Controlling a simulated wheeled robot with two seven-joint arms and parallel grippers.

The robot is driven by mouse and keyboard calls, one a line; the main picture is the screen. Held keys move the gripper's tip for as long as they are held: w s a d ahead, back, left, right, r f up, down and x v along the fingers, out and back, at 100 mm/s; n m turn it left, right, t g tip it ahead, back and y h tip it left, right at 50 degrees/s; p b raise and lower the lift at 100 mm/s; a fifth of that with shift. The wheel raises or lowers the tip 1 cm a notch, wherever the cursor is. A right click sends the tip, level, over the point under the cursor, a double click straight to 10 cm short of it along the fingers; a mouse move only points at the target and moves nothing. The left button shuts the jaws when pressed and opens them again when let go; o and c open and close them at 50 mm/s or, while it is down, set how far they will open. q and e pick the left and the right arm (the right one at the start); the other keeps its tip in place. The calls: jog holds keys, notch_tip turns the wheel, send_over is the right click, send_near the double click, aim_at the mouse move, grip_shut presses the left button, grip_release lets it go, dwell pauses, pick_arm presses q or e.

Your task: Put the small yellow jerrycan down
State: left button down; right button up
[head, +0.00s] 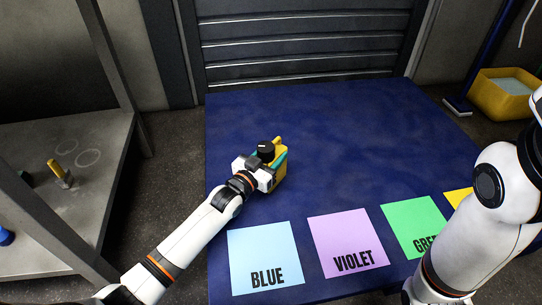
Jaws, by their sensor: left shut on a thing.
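The small yellow jerrycan (281,164) has a black cap and shows in the head view over the left part of the blue table. My left gripper (270,170) is shut on it, and the gripper body hides much of the can. The can looks upright, at or just above the table top; I cannot tell whether it touches. My right arm stands at the right edge of the view, and its gripper is out of the picture.
The blue table (390,130) is mostly bare. Along its front lie a blue card (262,250), a violet card (347,235), a green card (410,218) and a partly hidden yellow card (458,198). A metal shelf (90,135) stands left; a yellow bucket (495,105) stands right.

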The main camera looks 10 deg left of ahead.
pick_arm(q)
jog(key=c, duration=0.6)
grip_release()
jog(key=shift+f, duration=0.1)
